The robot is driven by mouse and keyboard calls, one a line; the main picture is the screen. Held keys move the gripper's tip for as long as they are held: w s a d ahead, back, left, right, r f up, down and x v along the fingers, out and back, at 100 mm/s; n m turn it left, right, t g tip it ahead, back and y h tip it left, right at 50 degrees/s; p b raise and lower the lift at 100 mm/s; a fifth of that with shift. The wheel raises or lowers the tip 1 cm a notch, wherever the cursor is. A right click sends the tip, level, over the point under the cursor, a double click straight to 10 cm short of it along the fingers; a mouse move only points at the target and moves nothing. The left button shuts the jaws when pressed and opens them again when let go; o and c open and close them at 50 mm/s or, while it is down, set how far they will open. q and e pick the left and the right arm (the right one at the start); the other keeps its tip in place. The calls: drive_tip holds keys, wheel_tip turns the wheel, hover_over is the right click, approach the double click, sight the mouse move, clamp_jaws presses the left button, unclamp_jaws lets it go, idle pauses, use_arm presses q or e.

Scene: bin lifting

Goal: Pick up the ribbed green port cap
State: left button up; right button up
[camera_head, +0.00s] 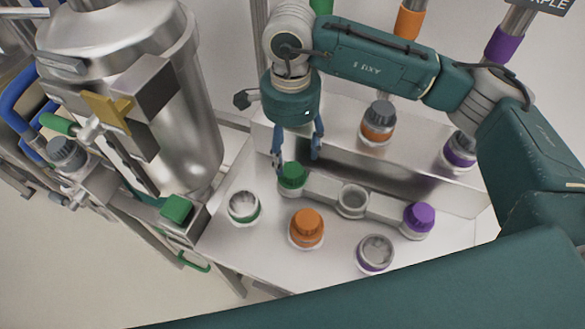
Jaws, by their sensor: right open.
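The ribbed green port cap (293,176) sits at the left end of a pale bar on the white bench. My right gripper (297,160) reaches down from above, with its blue fingers apart. One finger is at the cap's upper left and the other at its upper right. Whether either finger touches the cap cannot be told from this angle. The cap's top shows between and below the fingertips. My left gripper is not in view.
An orange cap (307,227), a purple cap (419,217), a green-ringed port (243,207) and a purple-ringed port (375,253) stand nearby. A grey ring (352,200) is mid-bar. A raised metal ledge (410,180) lies behind. A steel vessel (180,130) stands left.

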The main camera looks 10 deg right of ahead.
sight(293, 169)
drive_tip(key=shift+f, duration=0.4)
drive_tip(key=f+p, duration=0.2)
drive_tip(key=f, duration=0.1)
drive_tip(key=f+p, duration=0.1)
drive_tip(key=f, duration=0.1)
drive_tip(key=shift+s+d, duration=0.1)
drive_tip(key=shift+d, duration=0.2)
drive_tip(key=shift+f, duration=0.25)
drive_tip(key=shift+a+f, duration=0.1)
drive_tip(key=shift+c, duration=0.5)
drive_tip(key=c, duration=1.4)
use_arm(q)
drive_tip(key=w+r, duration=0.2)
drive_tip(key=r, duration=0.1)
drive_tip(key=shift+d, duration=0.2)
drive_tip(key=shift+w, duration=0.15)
use_arm(e)
drive_tip(key=shift+r+b, duration=0.35)
drive_tip(key=shift+r, duration=0.3)
use_arm(q)
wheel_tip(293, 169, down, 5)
drive_tip(key=b, duration=0.4)
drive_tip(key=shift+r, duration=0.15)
use_arm(e)
wheel_tip(293, 169, up, 19)
